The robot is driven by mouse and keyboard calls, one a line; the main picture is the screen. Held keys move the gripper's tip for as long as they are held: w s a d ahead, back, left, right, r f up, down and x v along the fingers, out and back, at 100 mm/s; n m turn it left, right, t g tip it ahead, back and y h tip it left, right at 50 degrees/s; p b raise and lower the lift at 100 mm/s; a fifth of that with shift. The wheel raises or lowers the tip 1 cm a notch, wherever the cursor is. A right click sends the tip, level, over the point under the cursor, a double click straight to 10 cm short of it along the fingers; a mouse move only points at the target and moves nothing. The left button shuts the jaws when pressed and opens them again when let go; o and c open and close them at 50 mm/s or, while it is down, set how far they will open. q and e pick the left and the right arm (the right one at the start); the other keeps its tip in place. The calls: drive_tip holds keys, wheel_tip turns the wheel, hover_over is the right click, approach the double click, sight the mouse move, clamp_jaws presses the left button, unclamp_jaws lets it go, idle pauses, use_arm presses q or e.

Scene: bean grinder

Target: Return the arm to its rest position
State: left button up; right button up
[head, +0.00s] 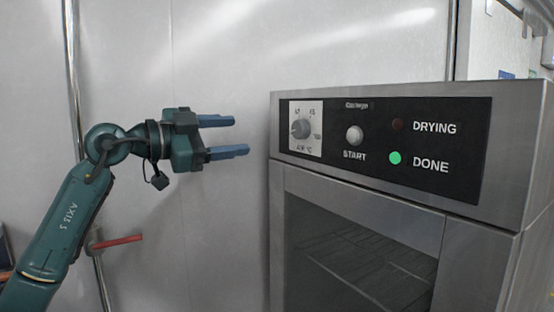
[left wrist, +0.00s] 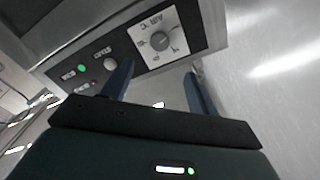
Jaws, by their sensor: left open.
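My left gripper (head: 240,136) is open and empty, with blue fingers pointing right. It is held in the air just left of the steel drying oven (head: 360,178), apart from it. In the left wrist view the open fingers (left wrist: 157,85) show in front of the oven's control panel (left wrist: 122,57). The panel has a dial (head: 301,128), a round START button (head: 354,135), a dark DRYING light (head: 398,124) and a lit green DONE light (head: 395,158). My right gripper is not in view.
The oven door (head: 360,255) is closed, with wire racks visible behind its dark glass. A pale metal wall (head: 225,60) stands behind my arm. A red handle (head: 118,241) on a vertical rod is behind my forearm. The space left of the oven is free.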

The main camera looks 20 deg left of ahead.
use_arm(q)
drive_tip(key=d+f+m+g+h, duration=0.1)
drive_tip(key=d+f+h, duration=0.2)
drive_tip(key=d+f, duration=0.3)
drive_tip(key=d+f+m+g+h, duration=0.1)
drive_tip(key=d+f+h, duration=0.25)
drive_tip(key=f, duration=0.55)
wheel_tip(320, 180, down, 13)
drive_tip(key=s+n+t+y, duration=0.3)
drive_tip(key=n+t+y, duration=0.2)
drive_tip(key=n+t, duration=0.15)
drive_tip(key=s+f+n+g+y, duration=0.1)
drive_tip(key=s+f+n+y, duration=0.25)
drive_tip(key=f, duration=0.55)
drive_tip(key=s+f+n+g+y, duration=0.1)
drive_tip(key=s+f+n+y, duration=0.25)
drive_tip(key=f, duration=0.45)
drive_tip(key=s+d+f+g+y, duration=0.1)
drive_tip(key=s+f+g, duration=0.2)
drive_tip(key=s+f, duration=0.4)
drive_tip(key=s+d+f+g+y, duration=0.1)
drive_tip(key=s+d+f+g, duration=0.1)
drive_tip(key=s+f, duration=0.5)
drive_tip(key=shift+d+f+n+g, duration=0.35)
drive_tip(key=shift+f+g, duration=0.1)
drive_tip(key=shift+g, duration=0.1)
drive_tip(key=shift+s, duration=0.1)
drive_tip(key=shift+c, duration=0.5)
